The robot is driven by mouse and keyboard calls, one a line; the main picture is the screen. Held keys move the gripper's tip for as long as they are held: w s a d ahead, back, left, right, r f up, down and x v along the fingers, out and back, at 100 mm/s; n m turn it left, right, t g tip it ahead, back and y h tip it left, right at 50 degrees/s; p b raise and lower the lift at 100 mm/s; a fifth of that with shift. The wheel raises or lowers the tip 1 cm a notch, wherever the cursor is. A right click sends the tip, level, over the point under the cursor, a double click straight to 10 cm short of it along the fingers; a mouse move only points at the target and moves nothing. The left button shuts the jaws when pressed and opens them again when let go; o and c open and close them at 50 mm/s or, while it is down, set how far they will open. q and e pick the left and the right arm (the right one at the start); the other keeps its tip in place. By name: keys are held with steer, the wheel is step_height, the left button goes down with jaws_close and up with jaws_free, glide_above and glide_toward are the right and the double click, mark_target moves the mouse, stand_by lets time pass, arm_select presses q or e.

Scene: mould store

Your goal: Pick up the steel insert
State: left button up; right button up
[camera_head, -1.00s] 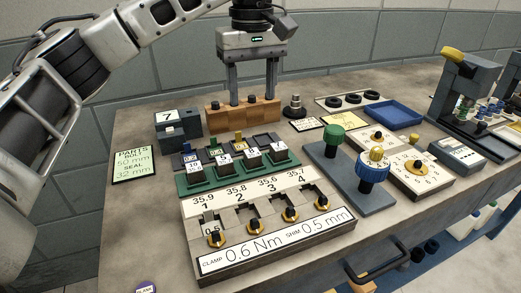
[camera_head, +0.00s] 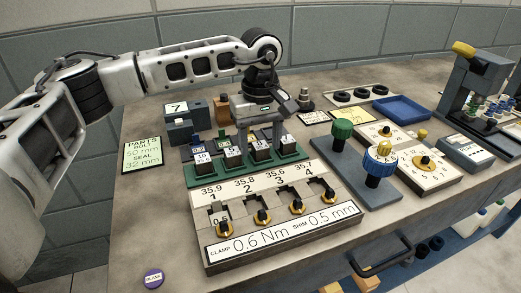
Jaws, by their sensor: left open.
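Several dark, steel-like inserts with white number labels stand in a row in a green rack (camera_head: 192,180). The leftmost insert (camera_head: 203,167) and the one beside it (camera_head: 233,160) are clear to see. My left gripper (camera_head: 259,142) is over the right half of the rack, pointing down. Its two fingers are apart, around or just behind the third insert (camera_head: 262,154). It is open, and I cannot tell if the fingers touch that insert. The rightmost insert (camera_head: 287,147) is just right of the fingers. My right gripper is not in view.
In front stands a clamp fixture (camera_head: 283,240) with several black-and-gold knobs. A grey base with green and blue knobs (camera_head: 352,185) stands right. A blue tray (camera_head: 402,108) lies farther back.

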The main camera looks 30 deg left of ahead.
mark_target(261, 145)
arm_select(q)
jaws_close()
steer(key=shift+r, duration=0.45)
step_height(261, 145, up, 2)
steer(key=shift+r+b, duration=0.2)
steer(key=shift+b, duration=0.1)
steer(key=s+d+r+b, duration=0.1)
steer(key=s+d+r, duration=0.6)
steer(key=s, duration=0.5)
step_height(261, 145, up, 3)
steer(key=shift+f, duration=0.15)
steer(key=shift+s, duration=0.1)
